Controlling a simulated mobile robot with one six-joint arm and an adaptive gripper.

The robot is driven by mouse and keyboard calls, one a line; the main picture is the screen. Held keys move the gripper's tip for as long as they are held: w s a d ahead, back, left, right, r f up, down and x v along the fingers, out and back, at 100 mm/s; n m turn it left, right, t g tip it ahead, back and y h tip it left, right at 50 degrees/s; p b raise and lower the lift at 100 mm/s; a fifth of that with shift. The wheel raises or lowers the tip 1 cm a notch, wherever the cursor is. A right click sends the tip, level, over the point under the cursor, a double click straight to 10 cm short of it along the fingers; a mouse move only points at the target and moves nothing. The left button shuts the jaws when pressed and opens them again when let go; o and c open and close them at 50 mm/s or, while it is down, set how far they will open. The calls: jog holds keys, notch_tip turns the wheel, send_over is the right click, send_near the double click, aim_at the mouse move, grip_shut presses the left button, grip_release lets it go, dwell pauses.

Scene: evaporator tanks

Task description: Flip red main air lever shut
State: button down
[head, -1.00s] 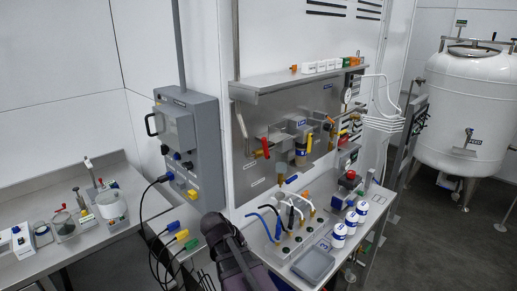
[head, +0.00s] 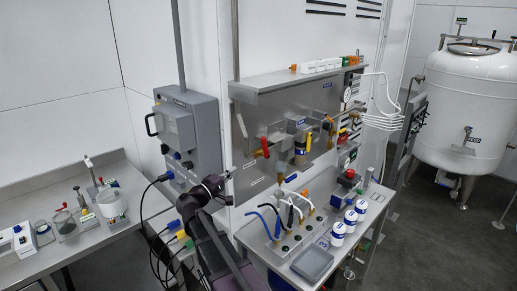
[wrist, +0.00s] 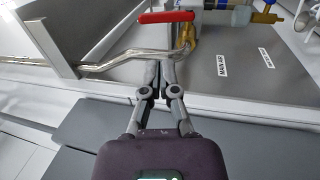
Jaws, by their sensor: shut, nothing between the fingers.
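The red main air lever (head: 265,147) is on a brass valve at the left part of the steel wall panel, standing roughly upright in the head view. In the wrist view the lever (wrist: 165,17) lies across the top, beside the brass valve body (wrist: 190,38) and a bent metal pipe (wrist: 125,55). A "MAIN AIR" label (wrist: 222,65) is on the panel to the right. My gripper (head: 229,175) is left of and below the lever in the head view. In the wrist view my gripper (wrist: 159,68) has its fingers together and empty, with the lever beyond the tips; contact is not visible.
A yellow lever (head: 309,143) and a blue-labelled filter unit (head: 300,130) are right of the red lever. A shelf (head: 300,78) overhangs the panel. A grey electrical box (head: 188,130) is left.

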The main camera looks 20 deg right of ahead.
aim_at(263, 145)
jog(key=shift+w+a+r, duration=0.2)
jog(key=shift+r, duration=0.15)
jog(key=shift+d, duration=0.1)
jog(key=p+x, duration=0.1)
jog(key=x, duration=0.6)
jog(key=p+x, duration=0.2)
jog(key=x, duration=0.5)
jog(key=shift+r, duration=0.2)
jog(key=shift+p, duration=0.35)
